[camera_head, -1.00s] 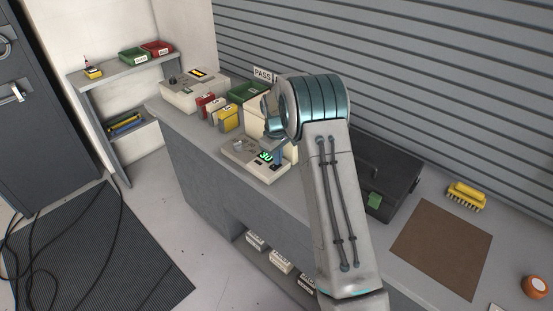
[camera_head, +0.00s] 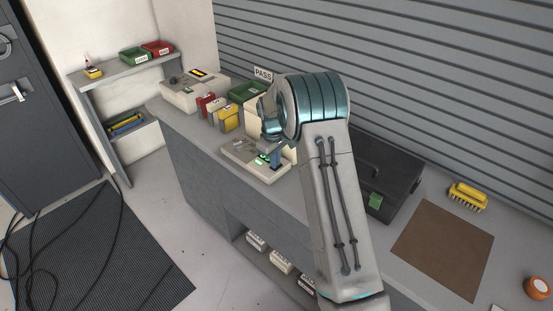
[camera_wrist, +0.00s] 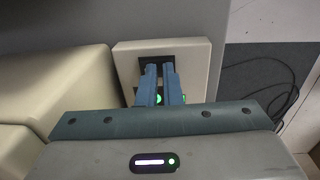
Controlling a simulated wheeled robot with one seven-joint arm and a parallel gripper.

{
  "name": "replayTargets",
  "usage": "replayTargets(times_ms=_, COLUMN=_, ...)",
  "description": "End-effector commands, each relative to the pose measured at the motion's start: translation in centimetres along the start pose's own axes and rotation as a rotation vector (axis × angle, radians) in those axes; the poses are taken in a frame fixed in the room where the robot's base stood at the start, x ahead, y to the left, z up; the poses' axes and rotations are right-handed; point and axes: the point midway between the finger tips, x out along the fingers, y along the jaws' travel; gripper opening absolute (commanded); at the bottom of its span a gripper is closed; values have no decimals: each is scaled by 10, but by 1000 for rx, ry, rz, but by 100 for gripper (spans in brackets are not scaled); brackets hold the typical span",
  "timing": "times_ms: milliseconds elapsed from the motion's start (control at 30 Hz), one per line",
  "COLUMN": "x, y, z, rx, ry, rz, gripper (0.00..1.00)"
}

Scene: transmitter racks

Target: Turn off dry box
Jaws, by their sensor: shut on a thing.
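The dry box appears to be the low cream unit (camera_head: 242,154) with green lights on the bench. In the wrist view, its cream face (camera_wrist: 198,52) has a dark recess. My gripper (camera_head: 275,162) reaches down over the unit's right part. In the wrist view, the blue fingers of my gripper (camera_wrist: 160,70) are nearly together at the recess, shut on a small part there, seemingly a switch. The fingers mostly hide that part, so its position cannot be told. Green glow shows between and beside the fingers.
A taller cream box (camera_wrist: 75,90) stands close left of the fingers in the wrist view. Red and yellow boxes (camera_head: 228,118) and a green bin (camera_head: 248,91) stand behind the unit. A black case (camera_head: 385,175) lies right of my arm.

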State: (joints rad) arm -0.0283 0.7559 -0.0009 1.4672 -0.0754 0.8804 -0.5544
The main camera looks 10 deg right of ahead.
Motion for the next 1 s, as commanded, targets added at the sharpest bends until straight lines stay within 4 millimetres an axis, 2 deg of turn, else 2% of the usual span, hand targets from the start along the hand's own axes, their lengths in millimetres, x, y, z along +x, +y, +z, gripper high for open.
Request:
replayTargets(times_ms=67, x=-3, y=-6, z=1, rx=-4, ry=-8, rz=-12, gripper=0)
replayTargets(times_ms=600, x=-117, y=-1, z=1, rx=1, ry=5, rz=4, gripper=0)
replayTargets(times_ms=800, x=-138, y=-1, z=1, rx=0, ry=4, rz=4, gripper=0)
replayTargets(times_ms=1000, x=-142, y=-1, z=2, rx=0, ry=2, rz=3, gripper=0)
